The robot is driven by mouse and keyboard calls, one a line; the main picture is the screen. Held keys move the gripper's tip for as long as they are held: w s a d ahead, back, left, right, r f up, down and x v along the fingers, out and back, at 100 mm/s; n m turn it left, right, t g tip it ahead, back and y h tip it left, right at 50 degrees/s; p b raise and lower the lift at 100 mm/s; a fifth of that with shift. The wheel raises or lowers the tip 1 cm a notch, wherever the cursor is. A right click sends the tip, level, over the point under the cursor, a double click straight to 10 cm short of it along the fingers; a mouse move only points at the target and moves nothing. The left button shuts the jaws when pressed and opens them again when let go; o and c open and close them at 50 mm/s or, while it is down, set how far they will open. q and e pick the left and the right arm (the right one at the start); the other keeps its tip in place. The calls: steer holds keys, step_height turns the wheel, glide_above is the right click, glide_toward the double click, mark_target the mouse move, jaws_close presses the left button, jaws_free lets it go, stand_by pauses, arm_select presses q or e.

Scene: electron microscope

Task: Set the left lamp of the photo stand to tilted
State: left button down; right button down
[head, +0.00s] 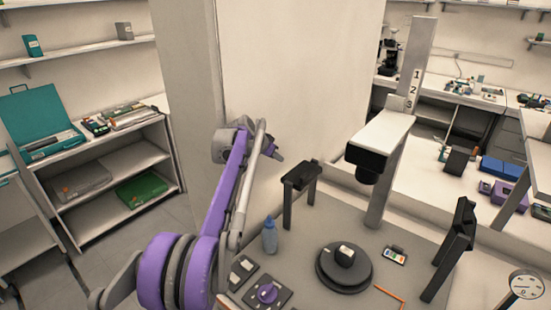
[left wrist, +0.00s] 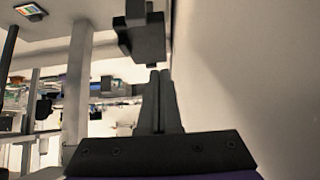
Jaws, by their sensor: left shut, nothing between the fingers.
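The photo stand has a tall pale column (head: 384,190) and a black camera head (head: 370,160) above a grey base. Its left lamp (head: 301,175) is a black head on a dark post, with its top lying close to flat. The right lamp (head: 463,218) stands at a steeper angle. My left gripper (head: 279,156) is above and to the left of the left lamp, apart from it in the head view. In the left wrist view, the fingers (left wrist: 158,74) are shut and empty, and a dark block, seemingly the left lamp (left wrist: 142,38), shows just beyond them. My right gripper is not visible.
On the base are a round black turntable (head: 344,268), a colour card (head: 395,255) and a control box with a purple knob (head: 267,293). A blue bottle (head: 270,235) stands near the left lamp post. A pale wall (head: 300,80) rises behind my left arm.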

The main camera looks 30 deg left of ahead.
mark_target(290, 174)
arm_select(q)
steer(key=x, duration=0.6)
step_height(290, 174, down, 3)
steer(key=shift+w+f, duration=0.2)
steer(key=shift+s+f, duration=0.1)
steer(key=shift+f, duration=0.25)
steer(key=shift+d, duration=0.15)
